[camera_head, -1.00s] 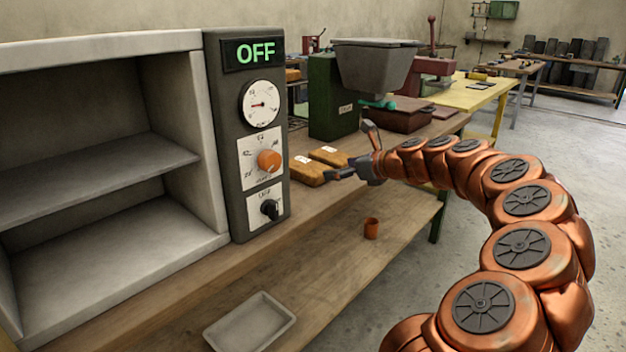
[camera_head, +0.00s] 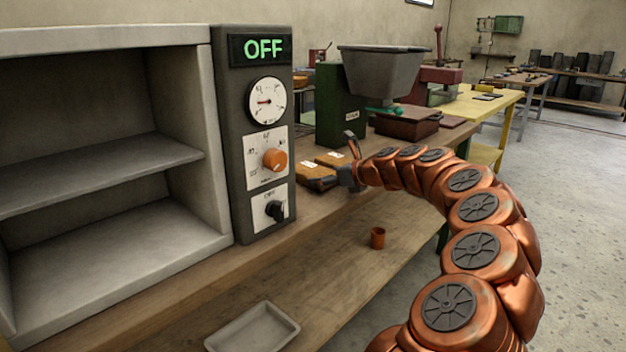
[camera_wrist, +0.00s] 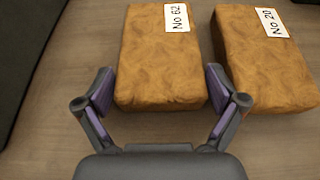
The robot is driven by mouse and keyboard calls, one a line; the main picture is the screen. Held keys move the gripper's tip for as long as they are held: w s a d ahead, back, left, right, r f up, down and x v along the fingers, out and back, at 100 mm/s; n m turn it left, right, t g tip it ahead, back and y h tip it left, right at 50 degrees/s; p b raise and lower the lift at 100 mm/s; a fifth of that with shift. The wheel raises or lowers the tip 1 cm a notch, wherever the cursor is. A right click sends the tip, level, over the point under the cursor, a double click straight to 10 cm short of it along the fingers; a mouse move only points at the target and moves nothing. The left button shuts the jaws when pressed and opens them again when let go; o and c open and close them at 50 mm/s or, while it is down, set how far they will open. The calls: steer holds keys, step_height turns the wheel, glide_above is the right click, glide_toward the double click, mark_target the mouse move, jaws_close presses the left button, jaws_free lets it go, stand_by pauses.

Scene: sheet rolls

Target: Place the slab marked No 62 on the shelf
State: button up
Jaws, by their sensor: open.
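The slab marked No 62 (camera_wrist: 160,62) is a brown-orange block with a white label, lying on the wooden bench top in the wrist view. My gripper (camera_wrist: 160,92) is open, with one finger on each side of the slab's near end; I cannot tell if either finger touches it. In the head view the slab (camera_head: 316,172) lies just right of the control panel, partly behind my gripper (camera_head: 340,160). The shelf (camera_head: 100,178) is a middle board inside the grey open cabinet at the left.
The slab marked No 20 (camera_wrist: 262,60) lies close to the right, near my right finger. The dark control panel (camera_head: 258,130) reading OFF stands between cabinet and slabs. A green machine (camera_head: 335,105) stands behind. A cup (camera_head: 377,237) and a tray (camera_head: 252,330) sit lower down.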

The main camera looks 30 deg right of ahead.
steer(key=shift+w+f, duration=0.1)
steer(key=shift+w, duration=0.2)
steer(key=c, duration=1.3)
steer(key=shift+r+p, duration=0.9)
steer(key=shift+r, duration=1)
steer(key=s+a, duration=0.2)
steer(key=s, duration=0.2)
steer(key=s+a+p, duration=0.1)
steer(key=s+a, duration=0.1)
steer(key=s, duration=0.3)
steer(key=s+a+r+p, duration=0.1)
steer(key=s+a, duration=0.2)
steer(key=s, duration=0.2)
steer(key=shift+s+a+r, duration=0.1)
steer(key=shift+s, duration=0.1)
